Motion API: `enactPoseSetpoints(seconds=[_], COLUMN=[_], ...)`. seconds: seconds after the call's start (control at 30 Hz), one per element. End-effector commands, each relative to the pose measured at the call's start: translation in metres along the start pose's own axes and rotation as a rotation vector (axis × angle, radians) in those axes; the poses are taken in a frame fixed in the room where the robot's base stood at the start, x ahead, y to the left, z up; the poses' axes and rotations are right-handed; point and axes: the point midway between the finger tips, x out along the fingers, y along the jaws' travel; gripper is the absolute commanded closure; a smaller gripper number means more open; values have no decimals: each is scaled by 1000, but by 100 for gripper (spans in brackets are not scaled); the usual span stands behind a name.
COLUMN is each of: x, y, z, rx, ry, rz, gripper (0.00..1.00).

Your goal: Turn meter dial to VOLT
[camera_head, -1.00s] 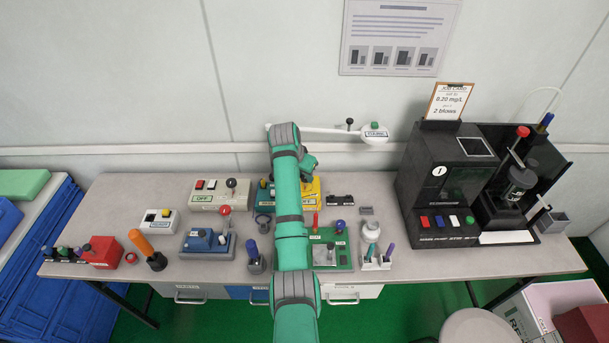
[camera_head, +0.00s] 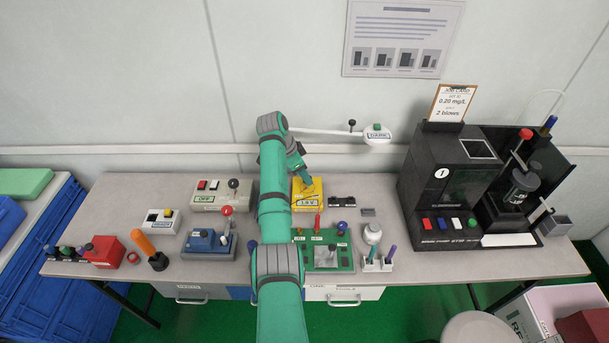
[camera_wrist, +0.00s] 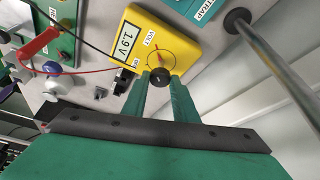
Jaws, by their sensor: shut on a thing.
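The yellow meter (camera_head: 312,188) stands at the back middle of the table, partly hidden by my arm in the head view. It also shows in the wrist view (camera_wrist: 178,50), with a grey display (camera_wrist: 128,42) that appears to read 1.9 V. A VOLT label (camera_wrist: 149,37) is on its face. The dark round dial knob (camera_wrist: 160,77) sits between the green fingertips of my gripper (camera_wrist: 162,83), which is shut on it. The exact pointer direction is hard to tell.
A green board (camera_head: 343,262) with a red lead lies in front of the meter. A grey switch box (camera_head: 221,202) is to its left, and a small black block (camera_head: 341,200) to its right. A white arm with a round head (camera_head: 377,135) extends behind. A black analyser (camera_head: 425,190) stands at right.

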Motion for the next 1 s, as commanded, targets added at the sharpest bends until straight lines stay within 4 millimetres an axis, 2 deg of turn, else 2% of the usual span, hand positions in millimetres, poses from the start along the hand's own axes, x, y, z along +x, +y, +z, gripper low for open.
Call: enactPoseSetpoints(seconds=[0.47,0.5,0.57,0.87,1.0], x=[0,0,0,0,-10], y=[0,0,0,0,-1], z=[2,2,2,0,0], rx=[7,7,7,8,8], ry=[-2,-2,-2,-1,0], rz=[4,4,4,3,1], gripper=[96,69,56,56,56])
